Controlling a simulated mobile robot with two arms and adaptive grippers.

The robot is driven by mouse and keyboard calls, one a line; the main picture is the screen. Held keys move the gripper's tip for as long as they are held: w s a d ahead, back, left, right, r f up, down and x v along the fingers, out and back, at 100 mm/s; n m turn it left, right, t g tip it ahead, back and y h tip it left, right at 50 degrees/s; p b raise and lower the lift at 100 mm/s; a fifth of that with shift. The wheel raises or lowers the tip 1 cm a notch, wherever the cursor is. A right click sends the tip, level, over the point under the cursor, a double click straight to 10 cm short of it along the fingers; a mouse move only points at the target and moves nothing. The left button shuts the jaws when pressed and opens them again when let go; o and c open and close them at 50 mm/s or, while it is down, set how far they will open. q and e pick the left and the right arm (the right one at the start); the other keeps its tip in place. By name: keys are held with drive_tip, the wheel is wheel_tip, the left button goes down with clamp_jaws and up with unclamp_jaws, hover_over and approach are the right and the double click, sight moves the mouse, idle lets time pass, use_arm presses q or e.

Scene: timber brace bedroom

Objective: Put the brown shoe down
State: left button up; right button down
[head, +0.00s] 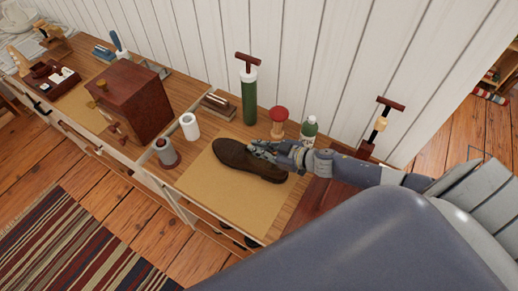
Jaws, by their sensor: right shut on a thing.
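The brown shoe (235,160) lies along a tan mat (207,186) on the long wooden bench top, with its toe toward the left. My right gripper (262,150) comes in from the right and is shut on the shoe near its opening. The fingers cover part of the shoe's upper. The shoe looks at or very close to the mat, but I cannot tell if its sole touches. My left gripper is not in view.
Behind the shoe stand a green cylinder with a T-handle (249,97), a red-topped knob (278,119) and a green bottle (308,130). A white roll (189,126), a grey-and-red container (165,152) and a dark wooden box (135,98) stand left. The mat's front is clear.

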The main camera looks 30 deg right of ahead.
drive_tip(key=shift+w+f, duration=0.15)
drive_tip(key=shift+f, duration=0.35)
drive_tip(key=shift+f, duration=0.15)
drive_tip(key=c, duration=1.7)
unclamp_jaws()
